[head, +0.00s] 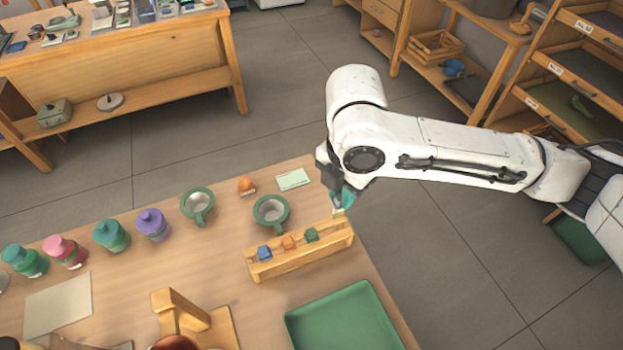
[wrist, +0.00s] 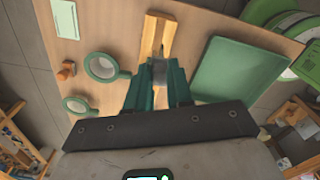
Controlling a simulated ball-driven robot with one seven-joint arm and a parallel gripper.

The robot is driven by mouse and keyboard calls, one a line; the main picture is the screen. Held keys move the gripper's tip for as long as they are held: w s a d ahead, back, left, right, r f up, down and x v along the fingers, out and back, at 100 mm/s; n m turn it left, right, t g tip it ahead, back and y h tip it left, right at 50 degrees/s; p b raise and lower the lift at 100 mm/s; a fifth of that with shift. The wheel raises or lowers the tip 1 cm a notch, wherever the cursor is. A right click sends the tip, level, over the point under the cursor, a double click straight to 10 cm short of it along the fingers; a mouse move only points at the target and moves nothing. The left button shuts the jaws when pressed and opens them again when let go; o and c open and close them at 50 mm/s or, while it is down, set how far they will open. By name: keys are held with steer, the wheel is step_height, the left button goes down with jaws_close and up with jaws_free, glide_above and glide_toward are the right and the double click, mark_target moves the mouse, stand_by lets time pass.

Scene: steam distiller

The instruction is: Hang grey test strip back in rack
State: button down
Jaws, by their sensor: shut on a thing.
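The wooden rack (head: 300,262) stands near the table's right edge, with a blue piece (head: 264,253), an orange piece (head: 288,243) and a green piece (head: 311,234) along it. My gripper (head: 342,203) is at the rack's far right end. In the wrist view my gripper (wrist: 158,76) is shut on the grey test strip (wrist: 159,70), held between its teal fingers. The strip lines up with the rack (wrist: 150,38), which runs away beyond it. I cannot tell whether the strip touches the rack. The colored pieces are hidden in the wrist view.
A green tray (head: 345,318) lies near the rack. Several colored bottles (head: 152,225) line the left. A wooden stand (head: 180,312) is at the front.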

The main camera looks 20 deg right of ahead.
mark_target(336, 215)
steer(key=shift+w+a, duration=0.15)
steer(key=shift+a, duration=0.05)
steer(key=shift+w+f+b, duration=0.1)
steer(key=shift+f+b, duration=0.75)
steer(key=shift+f, duration=0.05)
steer(key=shift+f+b, duration=1.2)
steer(key=shift+f, duration=0.35)
steer(key=shift+f+b, duration=1)
steer(key=shift+f, duration=0.65)
steer(key=shift+f, duration=0.35)
steer(key=shift+d+f+b, duration=0.1)
steer(key=shift+f+b, duration=0.7)
steer(key=c, duration=0.9)
jaws_free()
